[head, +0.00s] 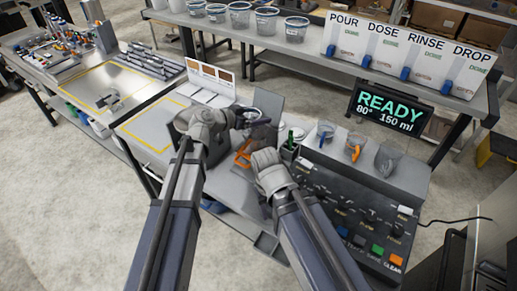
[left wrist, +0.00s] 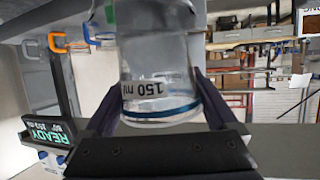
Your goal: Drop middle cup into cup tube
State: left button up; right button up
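My left gripper (head: 256,121) is over the middle of the bench. In the left wrist view its two dark fingers (left wrist: 155,112) are on either side of a clear cup (left wrist: 158,70) with a "150 ml" label and a blue band, and they look closed on it. In the head view this cup is small and largely hidden by the gripper. My right gripper (head: 265,158) is lower, beside an orange piece (head: 243,154); its fingers are not clear. I cannot pick out the cup tube with certainty.
A dark console (head: 345,215) with knobs and buttons carries several clear vessels, one with an orange handle (head: 355,147). A READY screen (head: 390,107) stands behind. A grey upright panel (head: 268,104) is near my left gripper. Clear tubs (head: 240,15) line the back shelf.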

pick_arm(q)
jog(key=shift+o, duration=0.4)
jog(key=p+v, duration=0.3)
jog(key=v, duration=0.5)
pick_arm(e)
notch_tip(320, 180, up, 3)
pick_arm(q)
jog(key=s+a+f+n+g+y, duration=0.45)
jog(key=s+a+f, duration=0.25)
jog(key=s, duration=0.2)
jog(key=s+a+f+n+g+y, duration=0.45)
jog(key=s+a+f+y, duration=0.2)
jog(key=s, duration=0.25)
jog(key=s+d+f+m+b, duration=0.2)
jog(key=s+d, duration=0.3)
jog(key=d, duration=0.6)
jog(key=shift+s+f+m+y+b, duration=0.3)
jog(key=shift+s+m+b, duration=0.05)
jog(key=shift+m, duration=0.15)
pick_arm(e)
notch_tip(320, 180, down, 3)
jog(key=shift+r, duration=0.15)
